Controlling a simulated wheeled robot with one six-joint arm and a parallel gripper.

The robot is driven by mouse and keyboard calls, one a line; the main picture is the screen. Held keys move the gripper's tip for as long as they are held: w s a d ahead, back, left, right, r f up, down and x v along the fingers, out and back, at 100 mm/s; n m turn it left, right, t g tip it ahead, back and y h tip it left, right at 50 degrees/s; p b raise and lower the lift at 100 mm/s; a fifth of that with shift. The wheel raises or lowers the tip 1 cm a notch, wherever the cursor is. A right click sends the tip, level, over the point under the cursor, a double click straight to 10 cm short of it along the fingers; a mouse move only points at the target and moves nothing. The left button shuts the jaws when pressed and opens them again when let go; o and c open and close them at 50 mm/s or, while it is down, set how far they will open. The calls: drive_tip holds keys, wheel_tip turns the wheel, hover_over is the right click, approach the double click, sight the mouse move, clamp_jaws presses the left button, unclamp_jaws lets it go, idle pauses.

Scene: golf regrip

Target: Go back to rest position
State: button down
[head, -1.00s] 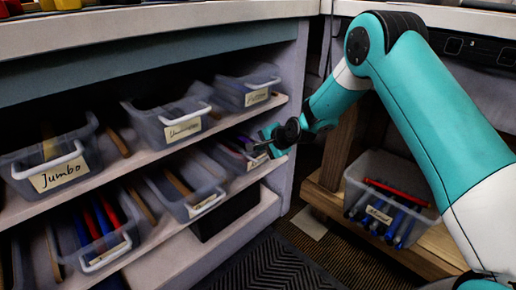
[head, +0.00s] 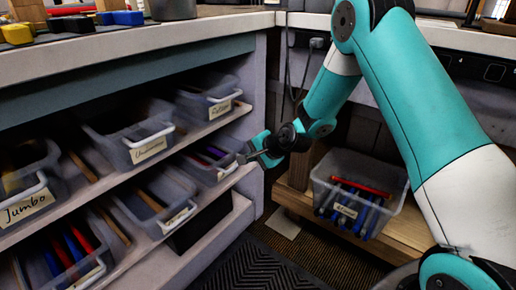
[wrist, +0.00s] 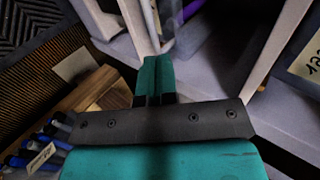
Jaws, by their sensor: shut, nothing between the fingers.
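My gripper (head: 250,155) is at the right end of the shelf unit in the head view, in front of the lower-shelf bin (head: 208,165) that holds thin dark and purple items. In the wrist view my gripper (wrist: 154,60) has its two teal fingers pressed together with nothing between them. The shelf edge and a purple item (wrist: 191,10) show just past the fingertips. I cannot tell whether the fingertips touch the bin or shelf.
Labelled clear bins, one marked Jumbo (head: 25,195), line two shelves on the left. A clear bin (head: 355,195) with red and blue grips stands on a low wooden shelf at right. A worktop (head: 200,30) runs above. A dark ribbed mat (head: 255,268) covers the floor.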

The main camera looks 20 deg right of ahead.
drive_tip(key=s+a+r+n+g+y, duration=0.1)
drive_tip(key=s+a+r+n+g, duration=0.1)
drive_tip(key=s+a+r+n, duration=0.45)
drive_tip(key=s+a+r+n+g, duration=0.2)
drive_tip(key=s+r+n+g, duration=0.1)
drive_tip(key=s+r, duration=0.65)
drive_tip(key=s+r+n+g+h, duration=0.15)
drive_tip(key=s+n, duration=0.35)
drive_tip(key=s, duration=0.6)
drive_tip(key=s+r+n+g, duration=0.25)
drive_tip(key=s+n, duration=0.25)
drive_tip(key=s, duration=0.5)
wheel_tip(320, 180, up, 34)
drive_tip(key=p, duration=3.3)
drive_tip(key=shift+w+f+p, duration=0.15)
drive_tip(key=shift+w+p, duration=0.05)
drive_tip(key=shift+p, duration=0.2)
drive_tip(key=shift+m, duration=0.25)
